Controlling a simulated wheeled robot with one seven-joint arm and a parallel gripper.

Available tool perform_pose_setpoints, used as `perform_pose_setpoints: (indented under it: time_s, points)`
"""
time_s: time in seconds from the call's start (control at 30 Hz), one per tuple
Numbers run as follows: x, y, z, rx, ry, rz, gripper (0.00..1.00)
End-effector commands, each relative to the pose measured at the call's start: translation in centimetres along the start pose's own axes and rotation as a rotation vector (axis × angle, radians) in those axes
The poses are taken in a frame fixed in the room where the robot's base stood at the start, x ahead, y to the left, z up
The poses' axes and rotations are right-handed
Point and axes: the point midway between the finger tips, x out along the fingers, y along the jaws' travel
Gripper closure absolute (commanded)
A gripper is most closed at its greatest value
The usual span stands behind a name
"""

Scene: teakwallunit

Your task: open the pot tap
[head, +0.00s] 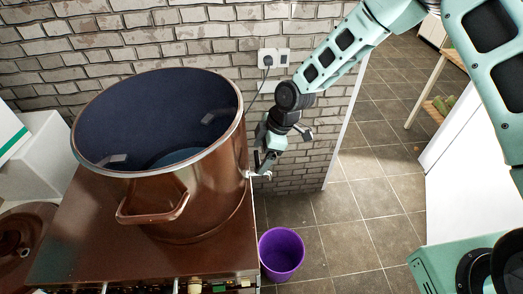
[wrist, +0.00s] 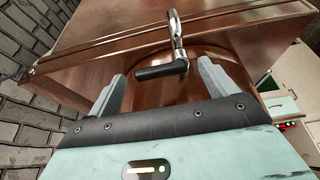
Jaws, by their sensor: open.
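The large copper pot (head: 170,205) stands on a brown cabinet, with a dark blue inside. Its tap (head: 258,175) sticks out of the right side, small and partly hidden by my gripper. In the wrist view the tap (wrist: 177,28) is a metal piece with a black lever handle (wrist: 160,71) lying crosswise. My gripper (head: 264,158) is at the pot's right side by the tap. In the wrist view my gripper (wrist: 161,76) is open, one finger on each side of the black handle. The handle appears between the fingertips; I cannot tell whether either finger touches it.
A purple bucket (head: 282,254) stands on the tiled floor below the tap side of the pot. The brown cabinet top (head: 75,245) carries the pot. A brick wall (head: 160,35) with a socket (head: 268,58) is behind. Open floor (head: 365,215) lies to the right.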

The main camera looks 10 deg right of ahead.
Motion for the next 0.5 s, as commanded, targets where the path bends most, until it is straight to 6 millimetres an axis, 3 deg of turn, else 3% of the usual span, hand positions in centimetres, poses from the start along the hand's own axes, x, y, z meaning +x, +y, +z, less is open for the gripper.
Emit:
perform_pose_setpoints:
  time_s: [0.23,0.27,0.4,0.5]
  points:
    - [0.08,0.02,0.02,0.0,0.0,0.0,0.15]
    - [0.08,0.01,0.02,0.0,0.0,0.0,0.21]
    - [0.06,0.01,0.02,0.0,0.0,0.0,0.6]
    - [0.06,0.01,0.01,0.0,0.0,0.0,0.6]
